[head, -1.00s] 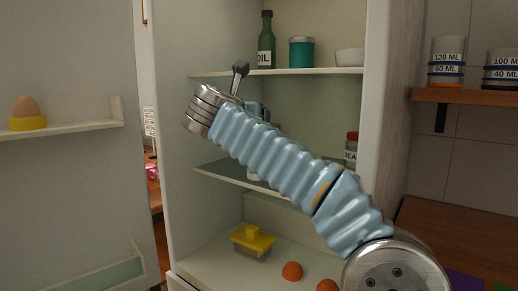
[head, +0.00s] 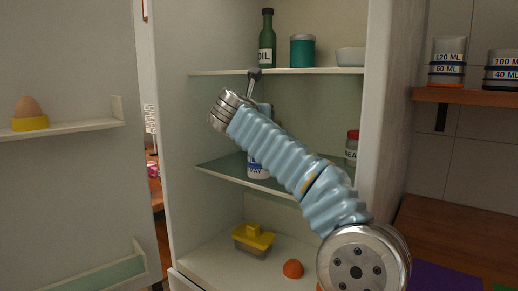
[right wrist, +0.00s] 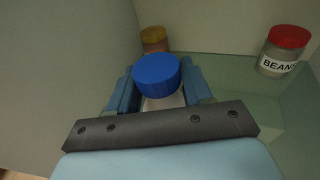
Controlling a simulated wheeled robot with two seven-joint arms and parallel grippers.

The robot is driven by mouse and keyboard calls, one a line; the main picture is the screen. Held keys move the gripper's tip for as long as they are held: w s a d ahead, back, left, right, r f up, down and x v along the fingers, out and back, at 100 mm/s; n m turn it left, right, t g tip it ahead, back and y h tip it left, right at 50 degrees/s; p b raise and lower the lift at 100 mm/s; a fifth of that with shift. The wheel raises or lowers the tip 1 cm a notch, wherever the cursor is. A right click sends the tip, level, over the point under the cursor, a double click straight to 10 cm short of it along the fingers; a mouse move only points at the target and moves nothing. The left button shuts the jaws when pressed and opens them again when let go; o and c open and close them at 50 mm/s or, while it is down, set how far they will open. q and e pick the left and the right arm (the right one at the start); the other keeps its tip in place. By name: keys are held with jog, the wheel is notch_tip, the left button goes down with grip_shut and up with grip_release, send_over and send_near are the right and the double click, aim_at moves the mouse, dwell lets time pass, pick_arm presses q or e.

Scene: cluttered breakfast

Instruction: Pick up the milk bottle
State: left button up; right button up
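In the right wrist view the milk bottle shows as a round blue cap (right wrist: 157,75) over a small strip of white body. My right gripper (right wrist: 158,100) has a light blue finger on each side of it and looks open. Whether the fingers touch the bottle cannot be told. In the head view my ribbed blue right arm reaches into the fridge, and its wrist hides most of the gripper and bottle. My left gripper is not in view.
On the middle glass shelf (head: 221,172) are a white jar lettered "MAY" (head: 257,169) and a red-lidded beans jar (right wrist: 283,50). An oil bottle (head: 267,40), teal tin (head: 302,51) and bowl (head: 350,57) stand above. A yellow-lidded dish (head: 253,238) sits below. The open door (head: 70,190) is left.

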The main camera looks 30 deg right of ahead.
grip_shut()
jog(key=shift+r, duration=0.2)
jog(key=shift+r, duration=1.65)
jog(key=shift+v, duration=0.75)
jog(key=f+b+v, duration=0.2)
jog(key=v, duration=1.4)
jog(key=shift+s+a+f+b, duration=0.25)
jog(key=shift+s+f+b, duration=0.05)
jog(key=shift+f, duration=0.2)
